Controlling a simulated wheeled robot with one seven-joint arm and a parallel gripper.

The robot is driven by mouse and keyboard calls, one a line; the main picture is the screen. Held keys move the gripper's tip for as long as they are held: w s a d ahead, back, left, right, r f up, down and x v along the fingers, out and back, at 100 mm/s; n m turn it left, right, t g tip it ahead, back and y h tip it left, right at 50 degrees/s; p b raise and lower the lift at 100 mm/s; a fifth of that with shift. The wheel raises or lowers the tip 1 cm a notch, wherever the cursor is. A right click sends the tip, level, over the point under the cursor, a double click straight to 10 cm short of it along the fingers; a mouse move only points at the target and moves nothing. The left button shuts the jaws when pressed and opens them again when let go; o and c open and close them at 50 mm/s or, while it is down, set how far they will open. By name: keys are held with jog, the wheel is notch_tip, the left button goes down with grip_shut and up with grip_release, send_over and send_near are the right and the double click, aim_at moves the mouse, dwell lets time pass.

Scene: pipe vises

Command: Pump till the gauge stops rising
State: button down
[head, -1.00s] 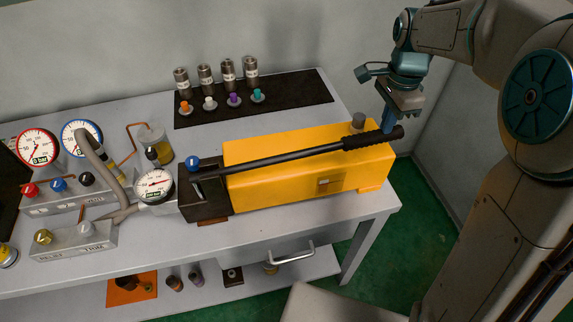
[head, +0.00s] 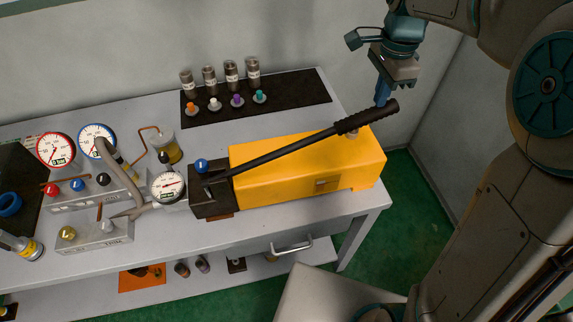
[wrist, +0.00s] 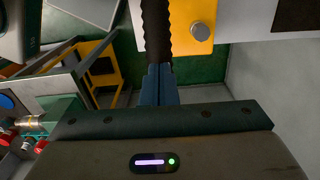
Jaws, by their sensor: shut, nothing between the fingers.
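The yellow hand pump (head: 310,165) lies on the bench. Its long black lever (head: 285,150) slopes up to the right, its ribbed grip (head: 367,117) raised above the yellow body. The pump's round white gauge (head: 169,187) sits at its left end; its needle reading is too small to make out. My gripper (head: 382,100) is shut and empty, its blue fingertips at the outer end of the ribbed grip. In the wrist view the grip (wrist: 157,35) lines up with the shut fingers (wrist: 157,80); I cannot tell whether they touch.
A blue knob (head: 201,166) tops the pump block. Two larger gauges, red-rimmed (head: 56,150) and blue-rimmed (head: 98,140), stand at left above a valve block. Metal cylinders and coloured plugs sit on a dark mat (head: 290,98) behind. A grey wall stands close at right.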

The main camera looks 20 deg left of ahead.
aim_at(381, 116)
dwell(0.6)
jog(key=shift+w+d+f+b, duration=0.1)
jog(key=shift+d+f+b, duration=0.1)
jog(key=shift+f+b, duration=0.7)
jog(key=shift+w+d+f+b, duration=0.2)
jog(key=shift+f+b, duration=0.35)
jog(key=shift+f, duration=0.5)
jog(key=shift+w+d+f+b, duration=0.1)
jog(key=shift+d+f+b, duration=0.15)
jog(key=shift+f+b, duration=0.65)
jog(key=shift+s+f, duration=0.15)
jog(key=shift+f, duration=0.4)
jog(key=f+b, duration=0.2)
jog(key=d+f+b, duration=0.1)
jog(key=f, duration=0.1)
jog(key=shift+w, duration=0.3)
